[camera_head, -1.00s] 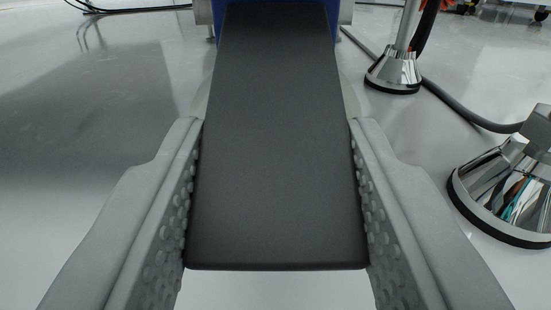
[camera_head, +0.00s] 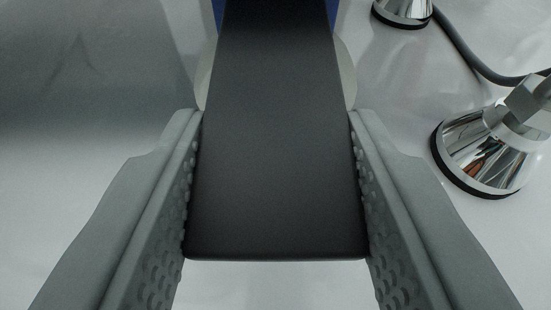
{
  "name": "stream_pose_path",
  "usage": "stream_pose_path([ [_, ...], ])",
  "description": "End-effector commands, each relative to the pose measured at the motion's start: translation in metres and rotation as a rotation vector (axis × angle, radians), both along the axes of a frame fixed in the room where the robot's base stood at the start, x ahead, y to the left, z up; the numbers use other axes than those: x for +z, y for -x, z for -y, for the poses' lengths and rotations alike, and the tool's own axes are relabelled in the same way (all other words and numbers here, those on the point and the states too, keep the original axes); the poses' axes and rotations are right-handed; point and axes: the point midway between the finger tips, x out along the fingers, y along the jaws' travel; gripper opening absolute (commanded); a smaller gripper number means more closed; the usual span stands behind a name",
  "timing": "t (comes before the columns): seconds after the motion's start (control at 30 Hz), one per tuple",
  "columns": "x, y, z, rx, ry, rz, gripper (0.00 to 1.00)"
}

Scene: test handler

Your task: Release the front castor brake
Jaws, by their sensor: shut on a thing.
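A dark grey flat castor brake pedal (camera_head: 275,150) runs down the middle of the view, its near edge toward me. My gripper (camera_head: 276,200) is shut on the pedal, with a studded grey finger against each side. A blue part (camera_head: 221,12) shows behind the pedal's far end at the top edge. Pale rounded parts, perhaps the castor wheel, show on both sides behind the pedal, such as the one at the right (camera_head: 345,75). The rest of the castor is hidden by the pedal.
A shiny chrome levelling foot (camera_head: 485,150) stands on the floor at the right. Another chrome foot (camera_head: 403,10) is at the top right, with a dark cable (camera_head: 465,50) running between them. The grey floor (camera_head: 90,100) at the left is clear.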

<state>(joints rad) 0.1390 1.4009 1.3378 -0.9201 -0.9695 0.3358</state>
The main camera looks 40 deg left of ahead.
Motion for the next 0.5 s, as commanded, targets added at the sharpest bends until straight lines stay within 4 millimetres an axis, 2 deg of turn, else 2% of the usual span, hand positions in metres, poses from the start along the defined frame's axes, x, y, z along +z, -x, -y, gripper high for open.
stream_pose_path([
  [0.1, 0.0078, -0.0012, -0.0001, 0.0, -0.002, 0.005, 0.0],
  [0.37, 0.0092, -0.0018, -0.0003, 0.0, -0.004, 0.007, 0.0],
  [0.4, 0.0092, -0.002, -0.0003, 0.0, -0.004, 0.007, 0.42],
  [0.5, 0.0088, -0.0017, -0.0003, 0.001, -0.004, 0.007, 0.61],
])
